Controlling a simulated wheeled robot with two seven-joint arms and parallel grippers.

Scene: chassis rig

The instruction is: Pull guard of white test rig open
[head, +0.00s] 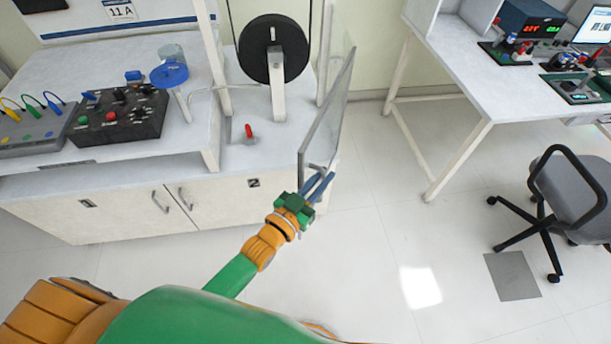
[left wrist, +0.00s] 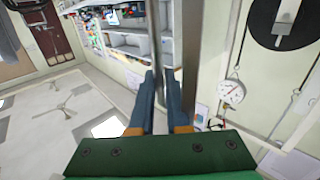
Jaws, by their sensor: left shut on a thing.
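The white test rig (head: 265,150) stands on the left bench, with a black disc (head: 256,50) on a white post. Its guard (head: 333,110), a clear panel in a grey frame, stands out from the rig's right side at an angle, partly open. My left gripper (head: 320,186) is at the guard's near lower edge, shut on it. In the left wrist view my blue fingers (left wrist: 172,98) lie on either side of a grey upright bar (left wrist: 190,50) of the guard. The exact contact is partly hidden. My right gripper is not in view.
Another bench (head: 480,95) and an office chair (head: 575,195) stand at right. The floor (head: 380,250) between is clear.

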